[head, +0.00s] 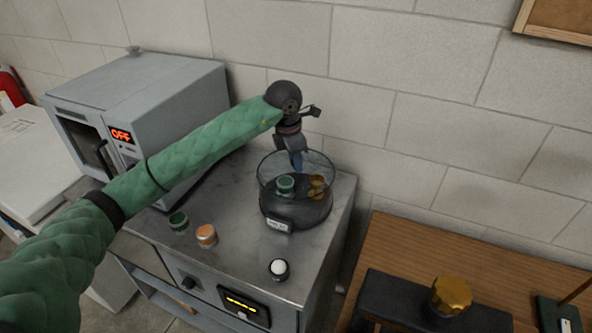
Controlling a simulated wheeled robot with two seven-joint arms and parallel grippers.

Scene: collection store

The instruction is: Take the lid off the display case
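The round display case (295,208) stands near the back right of the grey cabinet top, with a clear upper wall, a dark lower part and a small pale label in front. A green-topped item (285,184) and brownish-gold pieces (317,187) show inside or through its clear wall. I cannot make out a separate lid. My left gripper (297,163) points down over the back rim of the case, its bluish tips at the rim or just inside it. Whether its fingers are open, shut or touching the case is too small to tell. My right gripper is not in view.
A green-topped jar (178,221), an orange-topped jar (206,235) and a white-topped jar (279,269) stand on the cabinet top (240,262). A grey oven (150,100) reading OFF is at left. A wooden table (405,245) at right holds a dark box with a gold piece (451,294).

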